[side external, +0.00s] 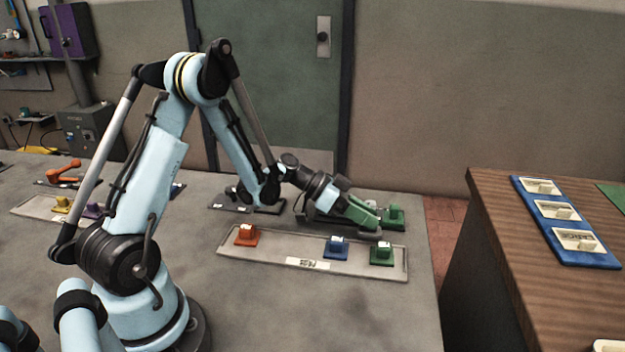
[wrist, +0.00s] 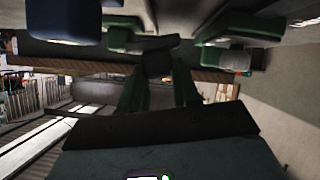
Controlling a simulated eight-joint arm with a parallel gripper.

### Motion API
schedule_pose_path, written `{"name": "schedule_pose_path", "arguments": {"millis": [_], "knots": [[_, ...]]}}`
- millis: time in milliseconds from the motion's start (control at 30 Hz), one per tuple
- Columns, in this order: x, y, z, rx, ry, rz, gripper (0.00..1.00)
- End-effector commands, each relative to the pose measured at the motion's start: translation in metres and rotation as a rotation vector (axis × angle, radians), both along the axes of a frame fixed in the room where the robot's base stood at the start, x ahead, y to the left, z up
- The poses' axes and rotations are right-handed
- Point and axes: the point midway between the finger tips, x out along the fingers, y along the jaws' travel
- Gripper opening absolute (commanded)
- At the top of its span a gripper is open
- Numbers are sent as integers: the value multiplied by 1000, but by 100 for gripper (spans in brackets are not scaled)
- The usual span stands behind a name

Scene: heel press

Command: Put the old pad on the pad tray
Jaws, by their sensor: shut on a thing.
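My gripper (side external: 372,218) has green fingers and reaches low over the back right of the grey table. In the wrist view my gripper (wrist: 158,85) is shut on a small dark block (wrist: 157,63) between its fingertips. I cannot tell for sure that this block is the old pad; in the side view the fingers mostly hide it. A long pale tray (side external: 290,263) with a label too small to read surely lies in front of the gripper. It carries an orange block (side external: 246,236), a blue block (side external: 337,248) and a green block (side external: 382,254).
Another green block (side external: 394,218) stands just beyond my fingertips, close to them. A second pale tray (side external: 35,210) with yellow and purple blocks lies at the left. A wooden bench (side external: 500,240) with a blue rack (side external: 570,248) stands at the right, across a gap.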

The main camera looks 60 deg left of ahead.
Motion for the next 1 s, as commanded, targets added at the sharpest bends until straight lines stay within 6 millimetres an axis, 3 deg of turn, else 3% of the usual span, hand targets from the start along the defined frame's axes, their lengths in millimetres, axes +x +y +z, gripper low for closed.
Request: {"name": "schedule_pose_path", "arguments": {"millis": [200, 600, 633, 700, 800, 1000], "knots": [[0, 0, -17, 0, 0, 0, 0], [0, 0, -21, 0, 0, 0, 0], [0, -1, -21, 0, 0, 0, 34], [0, -1, -21, 0, 0, 0, 45], [0, -1, -21, 0, 0, 0, 57], [0, 0, -20, 0, 0, 0, 57]]}}
